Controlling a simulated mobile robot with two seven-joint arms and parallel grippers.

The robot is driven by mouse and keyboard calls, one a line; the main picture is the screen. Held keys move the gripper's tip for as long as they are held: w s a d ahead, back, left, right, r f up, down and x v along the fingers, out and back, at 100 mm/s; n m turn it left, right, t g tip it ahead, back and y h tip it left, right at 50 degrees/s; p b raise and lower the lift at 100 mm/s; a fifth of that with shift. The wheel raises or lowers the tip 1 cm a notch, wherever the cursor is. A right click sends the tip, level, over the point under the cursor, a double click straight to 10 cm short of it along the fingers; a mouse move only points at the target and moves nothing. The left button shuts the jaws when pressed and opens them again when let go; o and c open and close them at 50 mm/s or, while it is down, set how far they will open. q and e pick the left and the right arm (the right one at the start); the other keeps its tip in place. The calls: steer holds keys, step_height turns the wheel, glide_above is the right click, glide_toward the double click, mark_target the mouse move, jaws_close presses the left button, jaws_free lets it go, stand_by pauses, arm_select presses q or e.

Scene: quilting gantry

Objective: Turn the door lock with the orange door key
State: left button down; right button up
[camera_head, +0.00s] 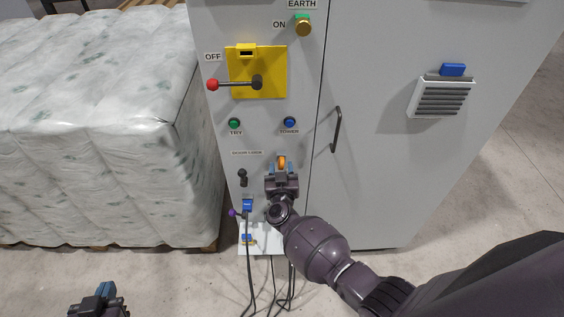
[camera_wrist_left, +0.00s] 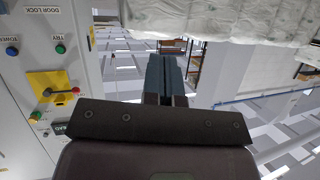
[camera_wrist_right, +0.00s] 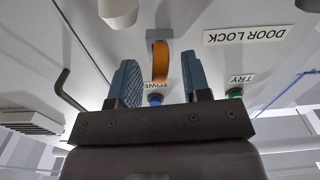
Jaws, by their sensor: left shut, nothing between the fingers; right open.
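The orange door key (camera_head: 282,160) stands out from the grey cabinet front. In the right wrist view the key (camera_wrist_right: 160,62) meets a small grey fitting (camera_wrist_right: 178,33) at its base, which appears to be the door lock. My right gripper (camera_head: 281,168) is open in front of the panel. In the right wrist view its two blue fingers (camera_wrist_right: 160,82) stand either side of the key, with gaps visible. My left gripper (camera_head: 106,290) is shut and empty, low at the left, far from the key. It also shows in the left wrist view (camera_wrist_left: 166,75).
A DOOR LOCK label (camera_head: 246,153) is left of the key. Above are green (camera_head: 234,123) and blue (camera_head: 289,122) buttons and a yellow switch plate (camera_head: 272,60) with a red-knobbed lever (camera_head: 213,85). A black door handle (camera_head: 336,130) is right; a wrapped pallet load (camera_head: 90,130) is left.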

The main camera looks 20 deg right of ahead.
steer(key=shift+s+a+f, duration=0.1)
steer(key=shift+s, duration=0.15)
arm_select(q)
steer(key=s+f+g, duration=0.2)
steer(key=s+f, duration=0.3)
steer(key=f, duration=0.4)
steer(key=shift+s+a+f+n, duration=0.3)
steer(key=shift+s+a+f, duration=0.05)
steer(key=shift+s+a, duration=0.1)
arm_select(e)
steer(key=v, duration=1)
steer(key=shift+s, duration=0.15)
